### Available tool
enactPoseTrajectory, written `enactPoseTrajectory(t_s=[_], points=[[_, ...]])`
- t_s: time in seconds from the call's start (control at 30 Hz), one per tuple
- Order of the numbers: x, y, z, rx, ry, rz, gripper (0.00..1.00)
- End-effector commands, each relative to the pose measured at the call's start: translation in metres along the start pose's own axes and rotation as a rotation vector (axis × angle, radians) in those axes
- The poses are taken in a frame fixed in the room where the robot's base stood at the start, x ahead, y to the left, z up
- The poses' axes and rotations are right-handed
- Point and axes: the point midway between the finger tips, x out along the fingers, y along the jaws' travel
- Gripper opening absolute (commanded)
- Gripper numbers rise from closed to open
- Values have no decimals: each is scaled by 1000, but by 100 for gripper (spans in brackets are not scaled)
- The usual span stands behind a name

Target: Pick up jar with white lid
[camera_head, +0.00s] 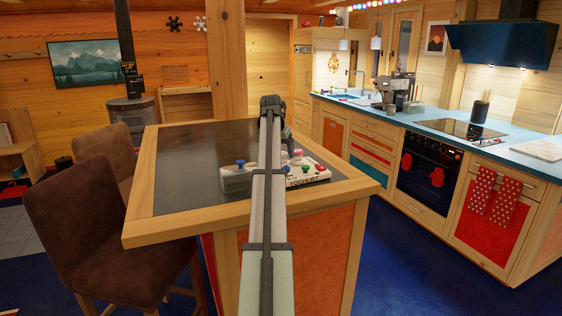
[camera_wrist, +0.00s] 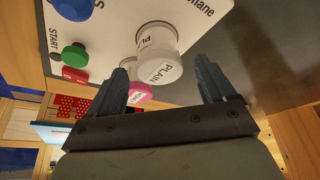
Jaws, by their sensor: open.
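The jar with white lid (camera_wrist: 160,62) shows in the wrist view, its lid marked PLAIN and facing my camera. It stands at a white panel (camera_wrist: 112,35) with printed words and coloured knobs. My gripper (camera_wrist: 161,70) is open and empty, and the jar appears between and just beyond its fingertips. I cannot tell how far below them it is. In the head view my gripper (camera_head: 271,103) is above the wooden island, and my arm hides part of the white yoghurt unit (camera_head: 303,182).
A pink-lidded jar (camera_wrist: 140,92) is close to the left finger. Blue (camera_wrist: 72,8), green (camera_wrist: 74,56) and red (camera_wrist: 74,75) knobs stand on the panel.

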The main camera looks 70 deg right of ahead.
Motion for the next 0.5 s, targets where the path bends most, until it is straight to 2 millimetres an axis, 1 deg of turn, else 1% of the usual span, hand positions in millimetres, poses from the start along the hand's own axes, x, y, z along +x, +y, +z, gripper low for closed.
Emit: enactPoseTrajectory(t_s=[0.03,0.13,0.2,0.37,0.4,0.5], points=[[8,0,0,0,-1,0,83],[17,0,0,0,0,0,83],[20,0,0,0,0,0,83],[20,0,0,0,0,0,83],[20,0,0,0,0,0,82],[20,0,0,0,0,0,73]])
